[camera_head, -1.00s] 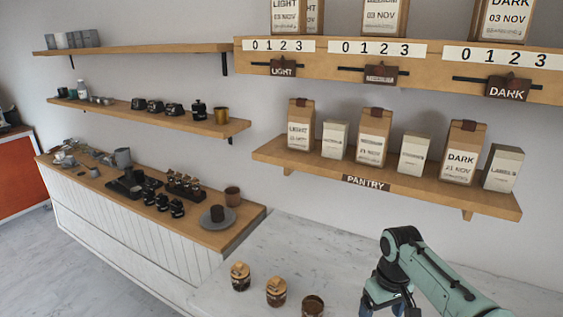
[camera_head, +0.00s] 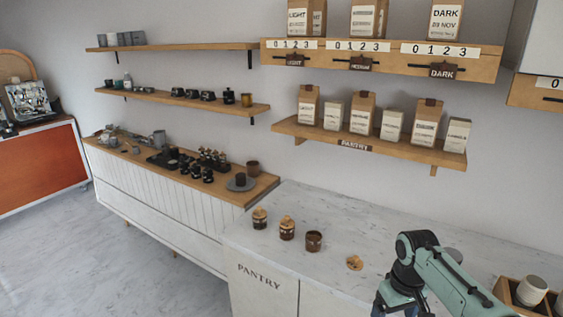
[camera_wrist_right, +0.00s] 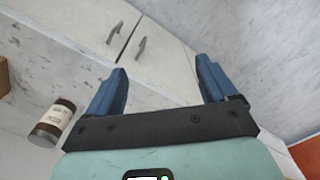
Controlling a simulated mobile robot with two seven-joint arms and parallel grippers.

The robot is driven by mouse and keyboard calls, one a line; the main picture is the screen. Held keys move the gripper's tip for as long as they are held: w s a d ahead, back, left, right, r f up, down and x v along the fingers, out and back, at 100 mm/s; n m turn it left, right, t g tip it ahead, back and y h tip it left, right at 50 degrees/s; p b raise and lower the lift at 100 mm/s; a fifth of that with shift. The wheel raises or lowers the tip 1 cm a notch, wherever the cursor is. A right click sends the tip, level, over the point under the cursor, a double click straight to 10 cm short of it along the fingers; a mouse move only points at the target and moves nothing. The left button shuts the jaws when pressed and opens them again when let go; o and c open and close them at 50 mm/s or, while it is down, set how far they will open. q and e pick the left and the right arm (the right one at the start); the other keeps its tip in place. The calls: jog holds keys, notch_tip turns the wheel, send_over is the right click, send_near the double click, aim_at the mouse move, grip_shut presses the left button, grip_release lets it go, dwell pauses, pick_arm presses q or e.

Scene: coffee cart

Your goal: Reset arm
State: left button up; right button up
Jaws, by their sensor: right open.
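My right arm comes in from the lower right of the head view, over the front of the white marble counter (camera_head: 335,255). Its gripper is largely cut off by the bottom edge there. In the right wrist view my right gripper (camera_wrist_right: 162,78) shows two blue fingers spread wide apart, with nothing between them. White cabinet doors with two handles lie beyond the fingers. My left gripper is not in view.
Two lidded jars (camera_head: 287,228) and an open brown jar (camera_head: 313,241) stand on the counter, with a loose lid (camera_head: 354,263) nearby. A wooden crate (camera_head: 553,301) holds cups at right. The pantry shelf (camera_head: 375,147) is above. The floor at left is clear.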

jog(key=s+a+f+m+y, duration=0.1)
jog(key=s+a+f, duration=0.15)
jog(key=f, duration=0.75)
jog(key=s+a+f+y, duration=0.1)
jog(key=a+f, duration=0.2)
jog(key=f, duration=0.7)
jog(key=s+a+f+m+y, duration=0.1)
jog(key=s+a+f, duration=0.15)
jog(key=f, duration=0.75)
jog(key=s+a+f+m, duration=0.2)
jog(key=s+f, duration=0.4)
jog(key=s, duration=0.5)
jog(key=s+a+f+m, duration=0.2)
jog(key=s+f, duration=0.4)
jog(key=s, duration=0.6)
jog(key=shift+a+f+m+g+y, duration=0.15)
jog(key=shift+a+m+g+y, duration=0.2)
jog(key=shift+a, duration=0.25)
